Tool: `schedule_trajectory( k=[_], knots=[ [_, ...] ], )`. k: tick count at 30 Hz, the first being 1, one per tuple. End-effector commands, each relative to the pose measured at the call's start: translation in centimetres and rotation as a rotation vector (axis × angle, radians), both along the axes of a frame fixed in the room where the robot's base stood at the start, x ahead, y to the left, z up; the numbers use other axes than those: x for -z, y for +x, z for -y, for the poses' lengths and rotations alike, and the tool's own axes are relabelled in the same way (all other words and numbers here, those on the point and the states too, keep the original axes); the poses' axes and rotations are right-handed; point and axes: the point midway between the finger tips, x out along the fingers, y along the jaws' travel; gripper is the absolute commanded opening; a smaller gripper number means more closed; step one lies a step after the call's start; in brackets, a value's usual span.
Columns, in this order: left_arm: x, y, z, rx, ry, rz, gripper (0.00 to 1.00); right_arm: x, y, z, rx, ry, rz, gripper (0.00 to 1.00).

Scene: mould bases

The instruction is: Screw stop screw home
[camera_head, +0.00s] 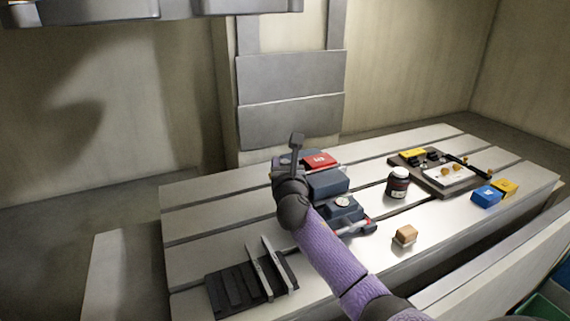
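My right arm reaches in from the lower right. Its gripper (296,143) points up and away, over the back of a dark grey block assembly (329,184) with a red block (321,160) on it. The fingers look like one narrow dark shape, so I cannot tell whether they are open or hold anything. I cannot make out a stop screw; my wrist hides part of the assembly's left side. A dark device with a round white dial (342,202) stands just in front. My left gripper is not in view.
The slotted pale table (215,232) carries a dark ribbed rack (232,290) front left, a wooden block (405,235), a dark jar (397,184), blue (486,196) and yellow (505,187) blocks, and a dark tray (436,185) with small parts.

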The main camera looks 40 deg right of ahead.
Motion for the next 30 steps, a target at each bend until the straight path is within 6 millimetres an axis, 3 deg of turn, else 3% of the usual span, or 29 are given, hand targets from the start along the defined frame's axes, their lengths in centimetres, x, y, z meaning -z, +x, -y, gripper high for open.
schedule_trajectory(
  k=[1,6,20,30],
  knots=[
    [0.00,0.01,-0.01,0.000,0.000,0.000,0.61,0.01,0.00,-0.01,0.000,0.000,0.000,0.32],
    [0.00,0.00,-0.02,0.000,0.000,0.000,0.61,0.02,-0.01,-0.02,0.000,0.000,0.000,0.00],
    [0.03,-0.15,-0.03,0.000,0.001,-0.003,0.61,0.05,0.07,-0.12,0.074,0.002,0.000,0.00],
    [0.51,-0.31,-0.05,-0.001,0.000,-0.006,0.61,0.13,0.34,-0.36,0.353,0.001,0.000,0.00]
  ],
)
